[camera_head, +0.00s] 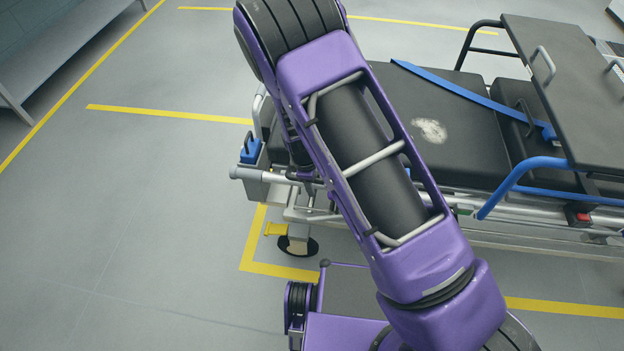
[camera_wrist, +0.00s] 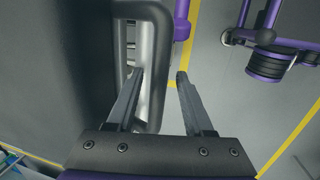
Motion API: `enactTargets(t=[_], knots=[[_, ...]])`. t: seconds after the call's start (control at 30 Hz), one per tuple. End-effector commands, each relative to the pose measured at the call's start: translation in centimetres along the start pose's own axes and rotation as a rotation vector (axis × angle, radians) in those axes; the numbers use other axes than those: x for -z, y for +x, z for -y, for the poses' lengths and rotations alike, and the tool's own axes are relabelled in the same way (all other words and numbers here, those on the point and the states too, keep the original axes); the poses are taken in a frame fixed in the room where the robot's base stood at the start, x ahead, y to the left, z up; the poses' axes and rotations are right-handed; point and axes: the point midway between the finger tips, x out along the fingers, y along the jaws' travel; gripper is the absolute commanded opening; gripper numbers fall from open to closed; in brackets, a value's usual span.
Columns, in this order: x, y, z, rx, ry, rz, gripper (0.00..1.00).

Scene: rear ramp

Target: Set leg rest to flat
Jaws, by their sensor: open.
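The stretcher's black padded surface (camera_head: 455,115) lies at the right in the head view. Its left end, the likely leg rest, is mostly hidden behind my purple arm. In the wrist view a dark pad (camera_wrist: 60,60) fills the left side, with a grey curved bar (camera_wrist: 158,50) along its edge. My gripper (camera_wrist: 160,74) is open, and the bar shows between its two fingers in the picture. I cannot tell whether the fingers touch the bar or how deep it sits between them. The gripper is hidden in the head view.
A blue strap (camera_head: 475,92) crosses the pad. A blue side rail (camera_head: 515,185) and a dark raised board (camera_head: 570,80) stand at the right. A caster (camera_head: 298,246) is below the frame. Yellow lines mark the grey floor, which is clear at left.

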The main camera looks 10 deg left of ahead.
Motion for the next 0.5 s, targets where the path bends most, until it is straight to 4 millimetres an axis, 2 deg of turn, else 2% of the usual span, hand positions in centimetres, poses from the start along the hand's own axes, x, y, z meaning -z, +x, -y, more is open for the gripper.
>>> enactTargets(t=[0.17, 0.27, 0.5], knots=[[0.1, -1.4, -0.2, -0.003, 0.000, -0.003, 0.52], [0.1, -3.4, -0.1, -0.003, -0.001, -0.003, 0.52], [0.1, -9.3, -0.1, -0.003, -0.001, -0.004, 0.52]])
